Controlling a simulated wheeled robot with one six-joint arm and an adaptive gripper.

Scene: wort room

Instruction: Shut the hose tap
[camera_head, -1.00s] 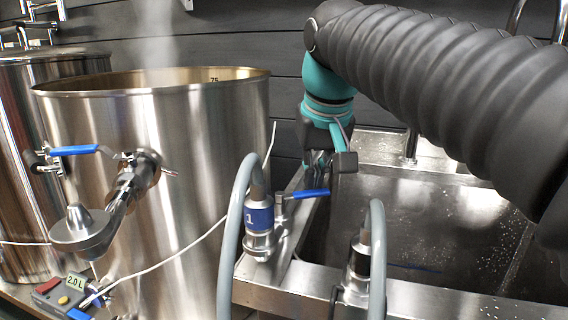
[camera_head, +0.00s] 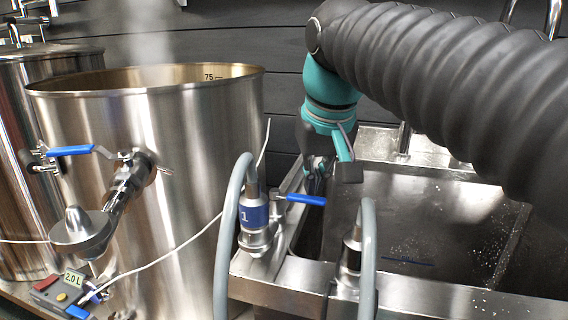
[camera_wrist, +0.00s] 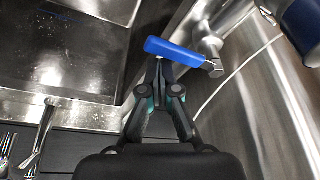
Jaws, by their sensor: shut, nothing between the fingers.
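The hose tap sits at the top of a steel fitting beside the grey hose with a blue band marked 1 (camera_head: 254,215). Its blue lever (camera_head: 305,199) points right, towards the sink, in the head view. In the wrist view the lever (camera_wrist: 178,51) lies across just beyond my fingertips.
A large steel kettle (camera_head: 190,130) with its own blue-handled valve (camera_head: 70,151) stands left. A steel sink (camera_head: 425,230) lies right, with a second grey hose (camera_head: 369,250) at its front rim. A white cable (camera_head: 165,255) crosses the kettle front.

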